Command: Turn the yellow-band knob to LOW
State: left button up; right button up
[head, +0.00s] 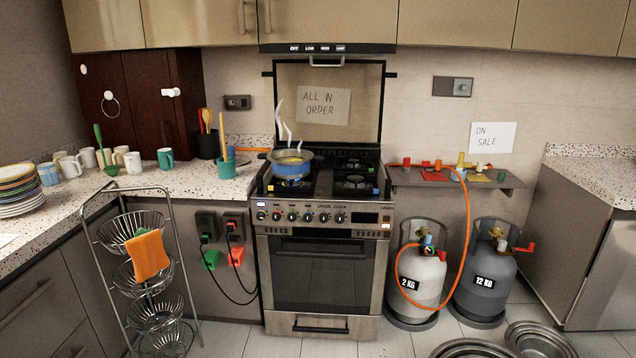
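The stove (322,270) stands against the back wall with a row of several knobs (307,217) along its front panel. The knobs are small here, and I cannot tell which one has a yellow band or where any of them points. The hood strip (318,48) above carries a row of small labels that look like OFF, LOW, MED and HIGH. A blue pot (291,167) with pale steam above it sits on the left side of the cooktop. Neither of my grippers shows in the head view.
A wire basket stand (155,275) with an orange cloth is left of the stove. Two gas cylinders, one light (421,285) and one dark (484,290), stand at right, with an orange hose (467,225). Metal pans (540,342) lie on the floor at front right.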

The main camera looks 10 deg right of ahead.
aim_at(261, 215)
jog(key=i+j, duration=0.3)
jog(key=i, duration=0.15)
jog(key=i+j, duration=0.35)
jog(key=i, duration=0.15)
